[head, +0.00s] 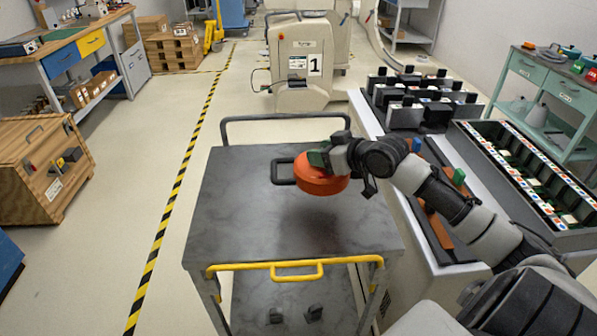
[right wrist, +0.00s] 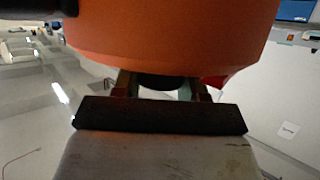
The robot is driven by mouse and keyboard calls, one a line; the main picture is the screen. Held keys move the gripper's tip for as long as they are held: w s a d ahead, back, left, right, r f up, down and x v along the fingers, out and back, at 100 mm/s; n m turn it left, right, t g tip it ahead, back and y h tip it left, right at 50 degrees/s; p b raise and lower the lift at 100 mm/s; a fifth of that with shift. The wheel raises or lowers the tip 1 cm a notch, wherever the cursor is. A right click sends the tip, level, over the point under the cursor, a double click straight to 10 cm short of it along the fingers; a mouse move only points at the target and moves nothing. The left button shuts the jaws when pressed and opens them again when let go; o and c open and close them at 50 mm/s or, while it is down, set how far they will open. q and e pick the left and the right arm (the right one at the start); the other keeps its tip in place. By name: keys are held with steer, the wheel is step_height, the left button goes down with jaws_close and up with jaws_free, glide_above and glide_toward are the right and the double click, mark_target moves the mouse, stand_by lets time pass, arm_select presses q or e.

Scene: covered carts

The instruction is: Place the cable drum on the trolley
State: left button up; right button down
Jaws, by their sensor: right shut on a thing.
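The cable drum (head: 320,178) is orange and round, and my right gripper (head: 318,158) is shut on it. The drum is over the grey top of the trolley (head: 235,220), a little right of its middle. A dark shadow on the top below it suggests it is held above the surface. In the right wrist view the orange drum (right wrist: 170,40) fills the upper part, close to the fingers (right wrist: 160,88). The trolley has a yellow front handle and a dark rear rail. My left gripper is not in view.
A bench with black racks (head: 405,112) and a parts tray (head: 530,180) stands right of the trolley. A wooden crate (head: 40,170) is at the left, beyond a yellow-black floor line. A white machine (head: 300,60) stands behind.

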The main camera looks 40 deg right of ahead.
mark_target(339, 177)
steer(key=w+a+f, duration=0.2)
steer(key=w, duration=0.1)
steer(key=w+a+f, duration=0.1)
steer(key=w, duration=0.1)
steer(key=shift+f, duration=0.15)
steer(key=shift+d+f+p, duration=0.1)
steer(key=shift+f+p, duration=0.2)
steer(key=shift+f, duration=1.7)
steer(key=shift+f, duration=0.1)
steer(key=c, duration=0.6)
jaws_free()
steer(key=v, duration=1)
steer(key=shift+s+f, duration=0.1)
steer(key=shift+s, duration=0.05)
steer(key=shift+v, duration=0.95)
